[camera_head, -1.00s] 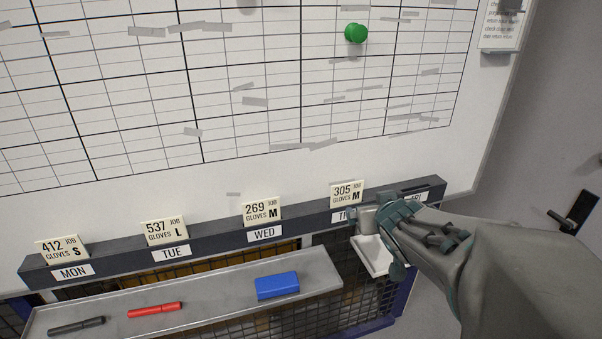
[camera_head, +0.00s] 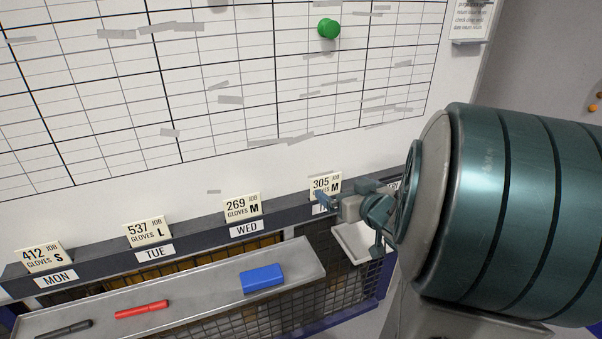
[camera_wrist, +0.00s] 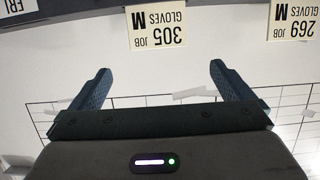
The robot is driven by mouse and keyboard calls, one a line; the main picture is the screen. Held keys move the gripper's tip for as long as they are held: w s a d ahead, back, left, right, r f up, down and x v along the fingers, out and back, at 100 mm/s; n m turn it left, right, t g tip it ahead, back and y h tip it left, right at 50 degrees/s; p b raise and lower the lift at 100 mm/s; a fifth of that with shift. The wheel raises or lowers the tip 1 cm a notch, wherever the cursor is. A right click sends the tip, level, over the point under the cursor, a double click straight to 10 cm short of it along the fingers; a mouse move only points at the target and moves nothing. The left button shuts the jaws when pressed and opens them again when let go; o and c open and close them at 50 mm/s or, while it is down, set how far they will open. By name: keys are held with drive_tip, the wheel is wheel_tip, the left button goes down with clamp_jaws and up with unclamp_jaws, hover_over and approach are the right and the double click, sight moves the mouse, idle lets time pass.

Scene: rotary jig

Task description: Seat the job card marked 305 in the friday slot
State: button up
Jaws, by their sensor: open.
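The job card marked 305 (camera_head: 325,184) is a cream card reading "JOB GLOVES M". It stands upright in the dark rail at the slot labelled THU, whose label is mostly hidden by my gripper. My gripper (camera_head: 340,205) is beside the card's lower front. In the wrist view, card 305 (camera_wrist: 157,22) shows upside down beyond the gap between my two open fingers (camera_wrist: 157,88), not between them. The friday slot's FRI label (camera_wrist: 16,7) is at the wrist view's top left corner. In the head view my arm mostly hides that slot.
The rail (camera_head: 190,235) also holds card 412 (camera_head: 42,256) at MON, card 537 (camera_head: 147,231) at TUE and card 269 (camera_head: 243,206) at WED. A metal tray (camera_head: 200,292) below holds a blue block (camera_head: 262,278) and pens. A white tray (camera_head: 352,241) is below my gripper.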

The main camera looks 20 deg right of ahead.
sight(327, 180)
drive_tip(key=shift+f+p+x, duration=0.2)
drive_tip(key=shift+f+x, duration=0.05)
drive_tip(key=shift+x, duration=2.15)
drive_tip(key=shift+f+p+x, duration=0.15)
drive_tip(key=shift+f+x, duration=0.05)
drive_tip(key=shift+x, duration=2.2)
drive_tip(key=shift+s+d, duration=0.15)
drive_tip(key=shift+s, duration=0.05)
drive_tip(key=c, duration=1.1)
drive_tip(key=shift+c, duration=0.2)
